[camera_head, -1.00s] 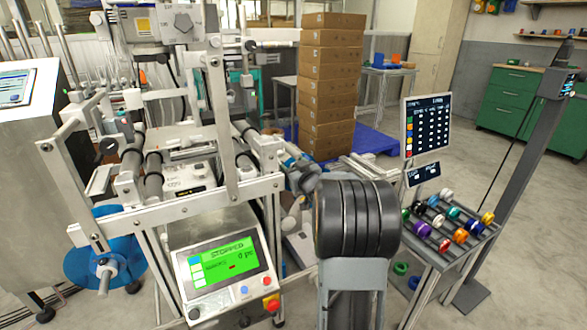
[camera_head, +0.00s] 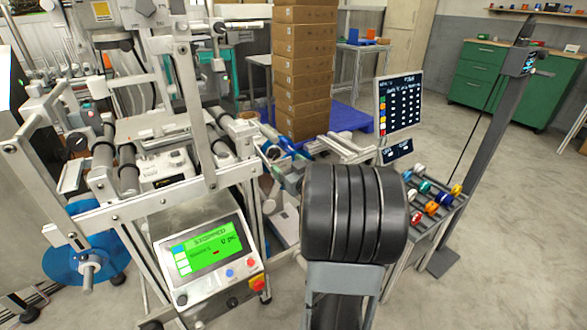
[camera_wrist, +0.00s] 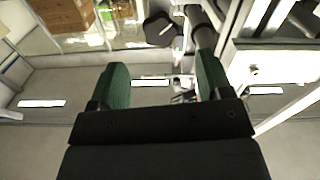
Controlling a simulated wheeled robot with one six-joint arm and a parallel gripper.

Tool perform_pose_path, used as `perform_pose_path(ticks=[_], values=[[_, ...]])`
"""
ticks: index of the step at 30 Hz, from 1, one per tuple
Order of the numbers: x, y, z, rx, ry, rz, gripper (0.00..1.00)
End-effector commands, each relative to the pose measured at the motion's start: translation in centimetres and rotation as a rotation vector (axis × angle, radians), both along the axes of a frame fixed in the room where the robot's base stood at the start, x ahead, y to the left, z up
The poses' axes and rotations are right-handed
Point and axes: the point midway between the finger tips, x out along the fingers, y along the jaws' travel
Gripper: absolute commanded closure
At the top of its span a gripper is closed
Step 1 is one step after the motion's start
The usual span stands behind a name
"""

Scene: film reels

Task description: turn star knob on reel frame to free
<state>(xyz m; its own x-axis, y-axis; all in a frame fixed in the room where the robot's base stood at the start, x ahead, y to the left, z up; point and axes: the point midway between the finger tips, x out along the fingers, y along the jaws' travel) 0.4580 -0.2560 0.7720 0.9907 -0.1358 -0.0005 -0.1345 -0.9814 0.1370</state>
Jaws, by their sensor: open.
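A dark star-shaped knob (camera_wrist: 160,29) shows at the top middle of the wrist view, beside a dark roller and a pale metal frame. My gripper (camera_wrist: 163,78) is open, with two green-padded fingers apart and nothing between them. The knob lies beyond the fingertips, apart from them. In the head view the reel frame (camera_head: 205,110) of pale metal bars and dark rollers stands at left. A dark round knob (camera_head: 77,141) sits at its left side; I cannot tell whether it is the same knob. My gripper cannot be made out in the head view.
A panel with a green screen (camera_head: 207,247) is on the frame's front. A blue disc (camera_head: 75,252) is low at left. Stacked cardboard boxes (camera_head: 304,65) stand behind. A rack of coloured reels (camera_head: 432,200) and a display (camera_head: 398,103) are at right. Floor is clear at far right.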

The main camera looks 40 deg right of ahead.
Motion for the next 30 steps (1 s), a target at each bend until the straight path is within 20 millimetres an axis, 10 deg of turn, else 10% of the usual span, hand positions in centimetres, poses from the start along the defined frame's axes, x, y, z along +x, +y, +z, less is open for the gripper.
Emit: perform_pose_path(ticks=[21, 30], values=[[-3.2, 0.4, 0.1, 0.009, -0.001, 0.0, 0.28], [-4.7, 0.5, 0.3, 0.353, -0.048, -0.003, 0.28]])
